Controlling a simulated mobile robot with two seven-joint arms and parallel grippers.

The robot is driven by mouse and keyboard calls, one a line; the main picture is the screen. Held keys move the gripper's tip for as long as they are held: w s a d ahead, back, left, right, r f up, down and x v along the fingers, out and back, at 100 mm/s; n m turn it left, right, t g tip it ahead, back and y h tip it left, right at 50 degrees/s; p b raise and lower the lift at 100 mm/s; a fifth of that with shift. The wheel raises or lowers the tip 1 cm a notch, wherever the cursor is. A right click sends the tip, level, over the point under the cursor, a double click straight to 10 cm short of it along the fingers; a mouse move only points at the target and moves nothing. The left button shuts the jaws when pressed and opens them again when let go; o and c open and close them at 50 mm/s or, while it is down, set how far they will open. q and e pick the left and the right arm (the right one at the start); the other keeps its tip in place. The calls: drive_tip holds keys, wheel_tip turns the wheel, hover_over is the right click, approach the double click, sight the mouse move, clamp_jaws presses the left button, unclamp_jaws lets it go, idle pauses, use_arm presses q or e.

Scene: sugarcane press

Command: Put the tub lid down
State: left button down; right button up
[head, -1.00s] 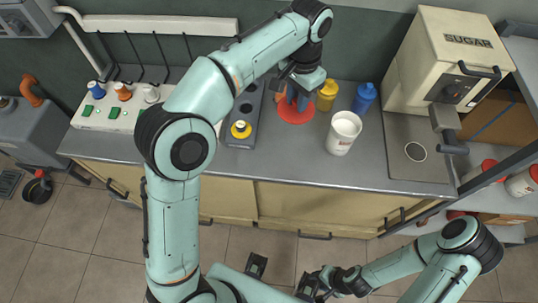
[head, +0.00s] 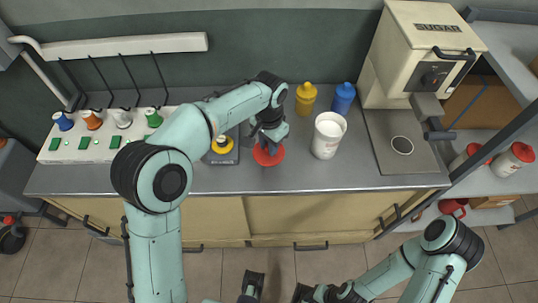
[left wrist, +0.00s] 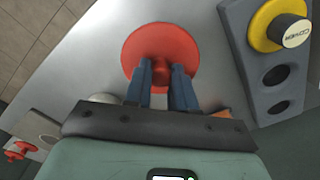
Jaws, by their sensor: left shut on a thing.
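The tub lid (head: 268,157) is a red disc with a raised red knob. It also shows in the left wrist view (left wrist: 135,50). My left gripper (head: 268,140) is shut on the knob, with its two blue fingers (left wrist: 162,78) on either side of it. The lid is over the grey counter, left of the white tub; I cannot tell whether it touches the counter. The white tub (head: 327,138) stands upright with its top uncovered. My right gripper (head: 305,293) is low at the bottom edge, partly cut off, and its fingers are unclear.
A dark block with a yellow button (head: 222,145) is just left of the lid. Yellow (head: 306,99) and blue (head: 343,98) bottles stand behind the tub. The sugar machine (head: 415,60) is at right. The counter (head: 300,178) in front of the lid is clear.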

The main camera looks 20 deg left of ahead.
use_arm(q)
drive_tip(key=shift+f+b, duration=0.35)
drive_tip(key=shift+f, duration=2.15)
drive_tip(key=shift+f, duration=0.2)
drive_tip(key=c, duration=0.9)
unclamp_jaws()
drive_tip(key=shift+c, duration=0.2)
drive_tip(key=shift+r, duration=0.1)
wheel_tip(320, 180, up, 12)
drive_tip(key=shift+r+p, duration=0.15)
drive_tip(key=shift+p, duration=0.9)
